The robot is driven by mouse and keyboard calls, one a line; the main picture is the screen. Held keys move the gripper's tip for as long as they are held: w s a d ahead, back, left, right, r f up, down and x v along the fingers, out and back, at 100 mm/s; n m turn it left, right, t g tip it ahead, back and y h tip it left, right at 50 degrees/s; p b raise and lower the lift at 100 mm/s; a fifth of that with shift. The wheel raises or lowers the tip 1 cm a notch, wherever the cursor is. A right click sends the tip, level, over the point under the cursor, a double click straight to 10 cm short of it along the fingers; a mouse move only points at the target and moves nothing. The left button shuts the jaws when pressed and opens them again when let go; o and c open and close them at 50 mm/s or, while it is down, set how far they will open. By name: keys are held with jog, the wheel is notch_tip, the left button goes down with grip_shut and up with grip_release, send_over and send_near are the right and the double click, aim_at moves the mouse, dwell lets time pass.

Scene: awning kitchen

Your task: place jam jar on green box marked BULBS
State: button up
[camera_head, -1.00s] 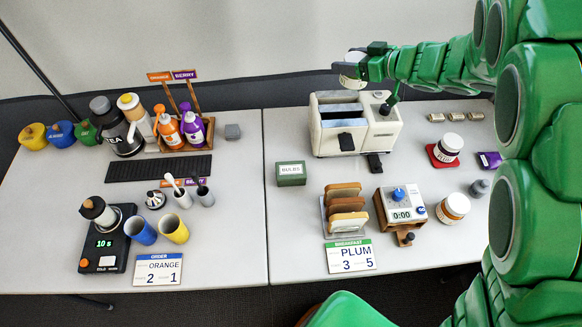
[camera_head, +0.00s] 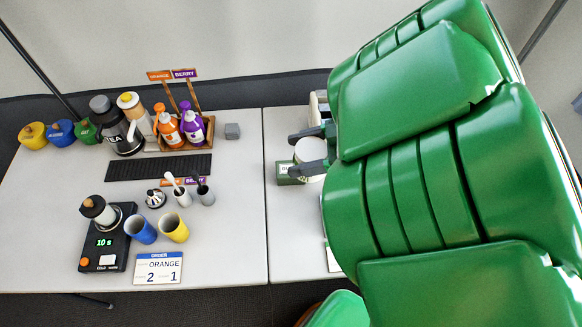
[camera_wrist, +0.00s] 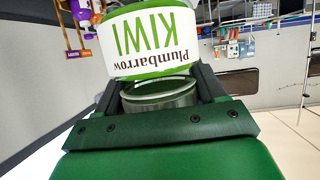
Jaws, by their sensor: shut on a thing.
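My gripper (camera_head: 306,151) is shut on a jam jar (camera_head: 309,152) with a pale top. In the wrist view the jar (camera_wrist: 150,42) shows a white label reading "Plumbarrow KIWI" with green bands, and the text is upside down in the picture. The fingers lie on both sides of the jar. The green box marked BULBS (camera_head: 284,181) sits on the right table, near its left edge. My gripper and the jar cover much of it in the head view. I cannot tell whether the jar touches the box or is above it.
My arm hides most of the right table (camera_head: 294,232). The toaster (camera_head: 317,108) shows only at its left edge behind the gripper.

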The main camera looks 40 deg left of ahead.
jog(key=shift+s+d+r, duration=0.1)
jog(key=shift+s+d, duration=0.4)
jog(key=shift+s, duration=0.25)
jog(key=shift+w+f, duration=0.1)
jog(key=shift+f, duration=2.4)
jog(key=shift+w+a+f, duration=1.25)
jog(key=shift+a+f, duration=0.4)
jog(key=shift+a, duration=0.3)
jog(key=shift+w+a+f, duration=1.3)
jog(key=shift+a+f, duration=0.4)
jog(key=shift+a, duration=0.2)
jog(key=shift+w+a+f, duration=1.25)
jog(key=shift+a+f, duration=0.4)
jog(key=shift+a, duration=0.3)
jog(key=shift+f, duration=1.55)
jog(key=shift+f, duration=0.1)
jog(key=o, duration=1.3)
jog(key=shift+c, duration=0.2)
